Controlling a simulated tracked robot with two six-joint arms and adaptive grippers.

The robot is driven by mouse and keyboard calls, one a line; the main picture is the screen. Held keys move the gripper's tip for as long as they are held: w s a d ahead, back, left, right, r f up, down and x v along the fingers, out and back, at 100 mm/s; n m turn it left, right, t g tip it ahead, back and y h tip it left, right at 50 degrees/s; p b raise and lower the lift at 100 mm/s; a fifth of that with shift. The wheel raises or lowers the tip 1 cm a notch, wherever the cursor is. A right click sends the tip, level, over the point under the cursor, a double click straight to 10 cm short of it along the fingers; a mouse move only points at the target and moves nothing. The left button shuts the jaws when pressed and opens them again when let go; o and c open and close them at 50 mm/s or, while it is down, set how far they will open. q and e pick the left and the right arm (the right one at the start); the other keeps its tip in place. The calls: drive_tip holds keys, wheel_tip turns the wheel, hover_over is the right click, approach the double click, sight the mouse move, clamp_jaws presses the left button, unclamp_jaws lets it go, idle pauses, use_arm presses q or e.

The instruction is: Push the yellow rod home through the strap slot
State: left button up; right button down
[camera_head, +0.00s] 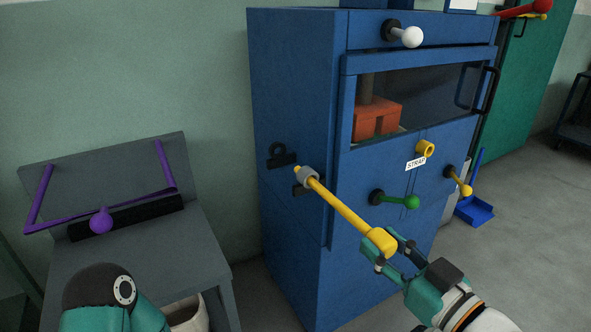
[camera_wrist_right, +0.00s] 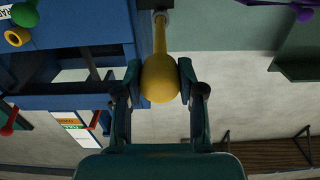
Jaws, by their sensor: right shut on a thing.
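The yellow rod (camera_head: 345,213) runs up and left from my right gripper to the blue cabinet's side. Its far end passes through a grey collar (camera_head: 307,176) beside a black bracket (camera_head: 300,189). A little yellow tip shows beyond the collar. My right gripper (camera_head: 381,248) is shut on the rod's thick yellow end. In the right wrist view this rounded end (camera_wrist_right: 160,78) sits between both fingers, with the collar (camera_wrist_right: 161,16) beyond. A white label reading STRAP (camera_head: 415,164) is on the cabinet front, under a yellow ring (camera_head: 426,148). My left gripper is out of view.
The blue cabinet (camera_head: 290,80) has a white knob (camera_head: 411,37), a green knob (camera_head: 411,202) and a yellow handle (camera_head: 465,188). An orange block (camera_head: 377,120) sits behind its window. A grey stand (camera_head: 55,267) with a purple frame is at left. A blue dustpan (camera_head: 474,210) lies right.

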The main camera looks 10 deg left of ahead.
drive_tip(key=shift+v, duration=2.95)
drive_tip(key=shift+b+v, duration=0.95)
drive_tip(key=shift+v, duration=0.6)
drive_tip(key=shift+b+v, duration=0.8)
drive_tip(key=shift+v, duration=1.2)
